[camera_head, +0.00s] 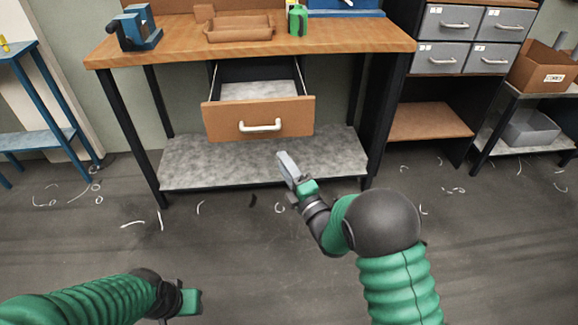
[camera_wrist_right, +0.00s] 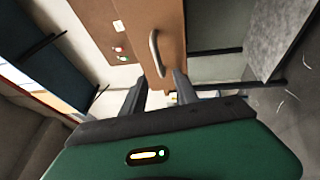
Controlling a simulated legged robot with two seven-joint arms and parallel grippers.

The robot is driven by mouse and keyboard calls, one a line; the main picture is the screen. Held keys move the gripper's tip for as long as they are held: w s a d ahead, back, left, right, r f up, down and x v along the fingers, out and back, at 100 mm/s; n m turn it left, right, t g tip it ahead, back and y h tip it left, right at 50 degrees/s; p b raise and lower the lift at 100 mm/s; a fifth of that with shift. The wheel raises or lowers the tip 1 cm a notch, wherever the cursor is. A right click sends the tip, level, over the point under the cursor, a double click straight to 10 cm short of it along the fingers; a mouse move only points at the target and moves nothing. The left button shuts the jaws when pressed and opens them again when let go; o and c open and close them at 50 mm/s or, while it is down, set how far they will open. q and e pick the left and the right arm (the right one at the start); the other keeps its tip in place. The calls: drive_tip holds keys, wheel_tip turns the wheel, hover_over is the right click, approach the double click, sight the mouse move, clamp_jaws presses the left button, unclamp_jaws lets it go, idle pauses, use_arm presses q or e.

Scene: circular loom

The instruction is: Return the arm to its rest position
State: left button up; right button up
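My right gripper (camera_head: 284,160) is stretched forward, below and in front of the open drawer. In the right wrist view its two fingers (camera_wrist_right: 159,90) stand apart with nothing between them. The wooden drawer front (camera_head: 222,122) has a pale bar handle (camera_head: 261,126). The handle also shows in the right wrist view (camera_wrist_right: 156,52), beyond the fingertips and apart from them. My left arm comes in low at the left, with its gripper (camera_head: 190,302) near the bottom edge. The left fingers are not clear to see.
The drawer sticks out from a wooden workbench (camera_head: 350,34) with a grey lower shelf (camera_head: 210,165). A blue vise (camera_head: 136,28), a wooden tray (camera_head: 238,33) and a green object (camera_head: 297,19) stand on top. Grey drawers (camera_head: 443,58) are at right. White scraps lie on the open floor.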

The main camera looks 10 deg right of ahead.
drive_tip(key=shift+v, duration=1.2)
drive_tip(key=shift+w+d, duration=0.1)
drive_tip(key=s+d+f+m+g+h, duration=0.65)
drive_tip(key=d+m, duration=0.25)
drive_tip(key=m, duration=0.3)
drive_tip(key=s+d+f+m+g+h, duration=0.15)
drive_tip(key=s+m+g, duration=0.35)
drive_tip(key=s, duration=0.6)
drive_tip(key=s+d+f+m+g, duration=0.2)
drive_tip(key=s+f+m+g, duration=0.3)
drive_tip(key=s, duration=0.6)
wheel_tip(320, 180, up, 31)
drive_tip(key=m+p, duration=0.1)
drive_tip(key=p, duration=2.8)
drive_tip(key=shift+s+t+p, duration=0.25)
drive_tip(key=shift+t+p, duration=0.15)
drive_tip(key=shift+t, duration=0.05)
